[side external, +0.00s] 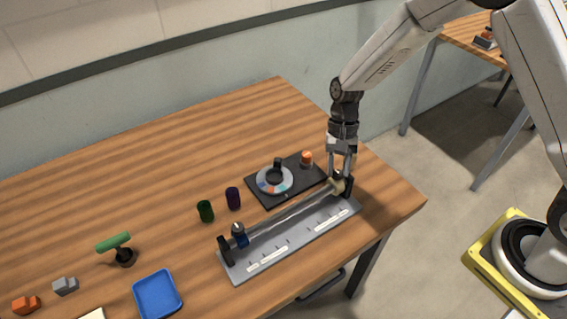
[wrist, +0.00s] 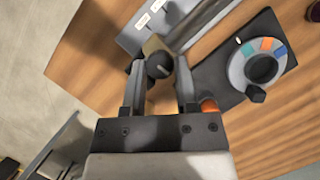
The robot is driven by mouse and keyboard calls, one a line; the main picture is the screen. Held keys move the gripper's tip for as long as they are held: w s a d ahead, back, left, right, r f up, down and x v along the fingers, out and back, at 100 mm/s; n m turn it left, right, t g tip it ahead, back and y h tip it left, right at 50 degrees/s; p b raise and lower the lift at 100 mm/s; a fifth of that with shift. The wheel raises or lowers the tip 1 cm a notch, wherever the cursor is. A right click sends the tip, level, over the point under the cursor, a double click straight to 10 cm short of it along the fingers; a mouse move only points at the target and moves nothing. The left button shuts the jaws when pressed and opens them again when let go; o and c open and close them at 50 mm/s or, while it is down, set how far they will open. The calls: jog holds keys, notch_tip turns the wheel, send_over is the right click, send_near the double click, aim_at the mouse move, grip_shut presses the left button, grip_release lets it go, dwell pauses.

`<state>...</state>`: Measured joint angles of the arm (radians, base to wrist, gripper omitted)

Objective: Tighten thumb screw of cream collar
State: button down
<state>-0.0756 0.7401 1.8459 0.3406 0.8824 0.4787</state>
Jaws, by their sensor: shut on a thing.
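The cream collar (side external: 338,186) sits on the metal shaft (side external: 295,211) near the right end of the grey fixture base (side external: 335,220). My gripper (side external: 343,178) points down over the collar. In the wrist view, the collar's dark round thumb screw (wrist: 159,65) sits between the two fingertips of my gripper (wrist: 160,72), and a tan part of the collar (wrist: 153,44) shows just beyond it. My gripper is shut on the thumb screw; the fingers hide part of the collar in the side view.
A black plate with a coloured dial ring (side external: 273,180) and orange knob (side external: 306,158) lies close behind the shaft. Green (side external: 205,211) and purple (side external: 233,198) cylinders and a blue tray (side external: 158,296) stand farther left.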

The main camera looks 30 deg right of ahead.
jog(key=shift+m, duration=0.4)
jog(key=shift+c, duration=1.8)
grip_release()
jog(key=shift+r, duration=0.1)
jog(key=v, duration=0.7)
jog(key=shift+d+r, duration=0.2)
jog(key=shift+r, duration=0.1)
